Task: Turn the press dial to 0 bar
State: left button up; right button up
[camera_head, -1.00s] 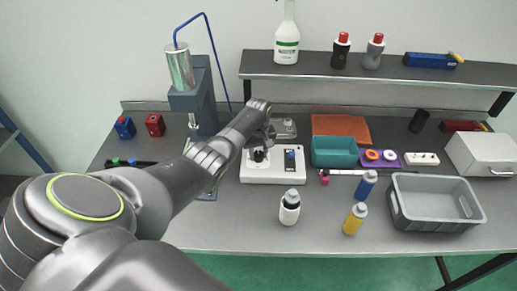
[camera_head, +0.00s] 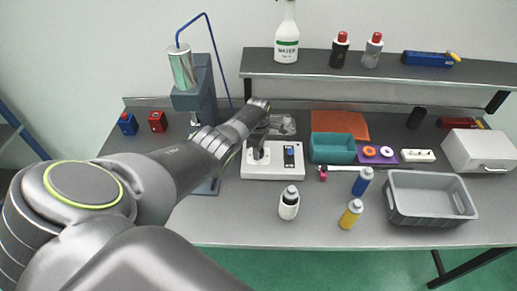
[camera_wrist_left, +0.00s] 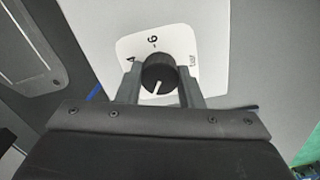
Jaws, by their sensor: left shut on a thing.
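A white control box (camera_head: 285,174) stands on the bench in the head view, with a blue-and-black switch (camera_head: 289,156) at its right. My left gripper (camera_head: 258,152) reaches down over the left part of the box and covers most of the dial there. In the left wrist view, the black round dial (camera_wrist_left: 160,73) with a white pointer line sits between the two fingers of my left gripper (camera_wrist_left: 160,84), which are shut on it. The pointer is aimed down and slightly left. The marks 4, 6 and "bar" show on the white scale plate (camera_wrist_left: 180,44); other marks are hidden. My right gripper is out of view.
A blue-grey press (camera_head: 195,100) stands left of the box. A teal bin (camera_head: 333,148) and orange mat (camera_head: 340,124) lie to its right. A white bottle (camera_head: 289,203) stands in front. A grey crate (camera_head: 428,220) is at the right. A shelf (camera_head: 380,69) runs behind.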

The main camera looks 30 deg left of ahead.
pick_arm(q)
jog(key=n, duration=0.6)
jog(key=shift+r+n, duration=0.1)
jog(key=shift+n, duration=0.2)
jog(key=shift+w, duration=0.1)
dwell(0.3)
jog(key=o, duration=1)
jog(key=shift+c, duration=0.2)
jog(key=shift+r+b, duration=0.45)
jog(key=shift+r, duration=0.85)
notch_tip(320, 180, up, 15)
jog(key=b, duration=0.2)
jog(key=shift+f, duration=0.15)
